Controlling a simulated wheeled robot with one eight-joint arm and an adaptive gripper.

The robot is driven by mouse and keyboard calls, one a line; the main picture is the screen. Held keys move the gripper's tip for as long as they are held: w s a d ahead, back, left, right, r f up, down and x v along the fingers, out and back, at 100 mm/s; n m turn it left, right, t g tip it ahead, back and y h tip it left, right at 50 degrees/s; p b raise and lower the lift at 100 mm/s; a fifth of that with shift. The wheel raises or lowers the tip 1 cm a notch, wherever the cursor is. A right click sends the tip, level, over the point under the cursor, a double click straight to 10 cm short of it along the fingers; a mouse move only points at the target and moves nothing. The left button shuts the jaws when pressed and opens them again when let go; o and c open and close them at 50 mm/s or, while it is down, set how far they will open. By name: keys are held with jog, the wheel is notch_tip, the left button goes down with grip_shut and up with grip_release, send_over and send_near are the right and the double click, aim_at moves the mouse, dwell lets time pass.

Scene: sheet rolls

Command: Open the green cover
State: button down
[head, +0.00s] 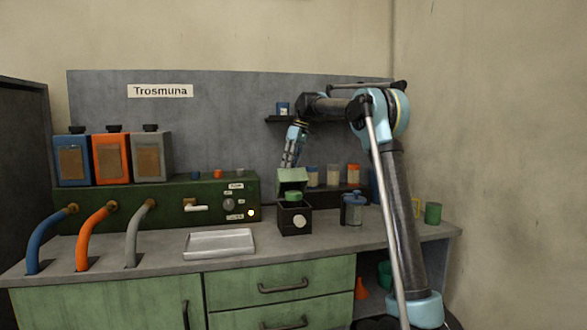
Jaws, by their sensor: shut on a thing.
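The green cover (292,178) is a flat pale-green panel standing raised at the back of a small dark box (286,224) on the counter. The box has a round white mark on its front, and a green round thing (293,196) shows at its open top, in front of the cover. My gripper (288,166) comes down from above and is shut at the upper edge of the cover. The exact grip is too small to see clearly.
A metal tray (219,243) lies left of the box. A jar with a blue lid (353,211) stands close on its right. A green machine (160,205) with hoses fills the left. Lidded jars (333,175) stand behind, and a green cup (432,213) stands at the right end.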

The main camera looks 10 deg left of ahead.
jog(key=w+a+f, duration=0.3)
jog(key=w+f, duration=0.3)
jog(key=w, duration=0.4)
jog(key=shift+w+a, duration=0.25)
jog(key=shift+w, duration=0.05)
jog(key=c, duration=1.2)
grip_release()
jog(key=shift+s+d+r, duration=0.1)
jog(key=shift+c, duration=0.2)
jog(key=shift+a, duration=0.25)
jog(key=shift+r, duration=0.1)
jog(key=v, duration=0.7)
